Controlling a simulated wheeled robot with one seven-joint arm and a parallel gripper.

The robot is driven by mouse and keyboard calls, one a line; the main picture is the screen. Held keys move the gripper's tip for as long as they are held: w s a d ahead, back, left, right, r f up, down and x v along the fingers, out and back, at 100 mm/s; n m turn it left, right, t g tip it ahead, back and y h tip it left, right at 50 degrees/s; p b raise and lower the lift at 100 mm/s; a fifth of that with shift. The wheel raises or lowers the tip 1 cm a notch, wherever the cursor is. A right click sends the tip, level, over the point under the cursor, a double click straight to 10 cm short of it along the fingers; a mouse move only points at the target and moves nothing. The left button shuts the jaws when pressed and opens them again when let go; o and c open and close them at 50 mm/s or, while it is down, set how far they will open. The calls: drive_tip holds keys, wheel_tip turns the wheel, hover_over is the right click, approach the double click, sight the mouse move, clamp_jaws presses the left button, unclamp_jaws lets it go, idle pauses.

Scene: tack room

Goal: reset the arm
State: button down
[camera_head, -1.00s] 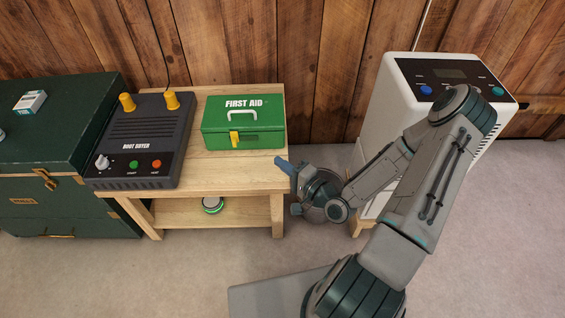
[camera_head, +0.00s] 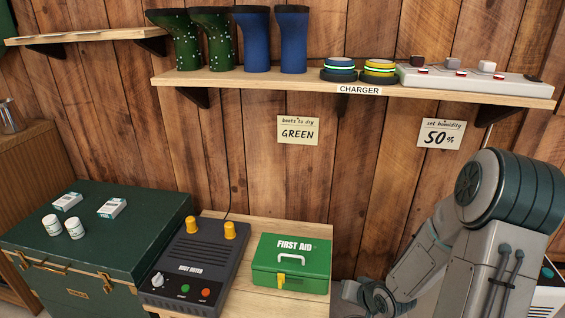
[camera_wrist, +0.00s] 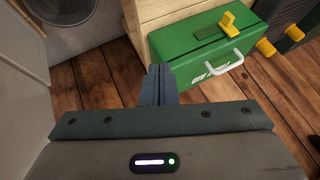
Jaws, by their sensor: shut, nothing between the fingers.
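My arm (camera_head: 495,215) is bent at the right of the head view, with its forearm reaching down and left. My gripper (camera_wrist: 157,85) shows in the wrist view with its two fingers together and nothing between them. In the head view the wrist is low, just right of the green first aid box (camera_head: 291,264), and the fingertips are hard to make out. The first aid box also shows beyond the fingers in the wrist view (camera_wrist: 190,45); it is closed, with a yellow latch and white handle.
A boot dryer (camera_head: 193,262) stands left of the first aid box on a wooden table. A green chest (camera_head: 110,235) holds bottles and small boxes. A wall shelf (camera_head: 270,80) carries green boots, blue boots, a charger and a switch panel. A white appliance (camera_head: 549,294) is partly behind my arm.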

drive_tip(key=s+d+r+n+g+h+p, duration=0.1)
drive_tip(key=s+r+h+p, duration=0.3)
drive_tip(key=r, duration=0.8)
drive_tip(key=s+d+r+g+h+p, duration=0.15)
drive_tip(key=r+p, duration=0.35)
drive_tip(key=r, duration=0.7)
drive_tip(key=s+a+r+g+y+p, duration=0.1)
drive_tip(key=s+a+r+p, duration=0.1)
drive_tip(key=s+r+p, duration=0.2)
drive_tip(key=s+a+r+n+y+p, duration=0.1)
drive_tip(key=s+a+r+p, duration=0.2)
drive_tip(key=s+r, duration=0.5)
wheel_tip(320, 180, up, 6)
drive_tip(key=shift+s+a+f+n+g+p, duration=0.2)
drive_tip(key=shift+s+n+g+p, duration=0.15)
drive_tip(key=shift+p, duration=0.25)
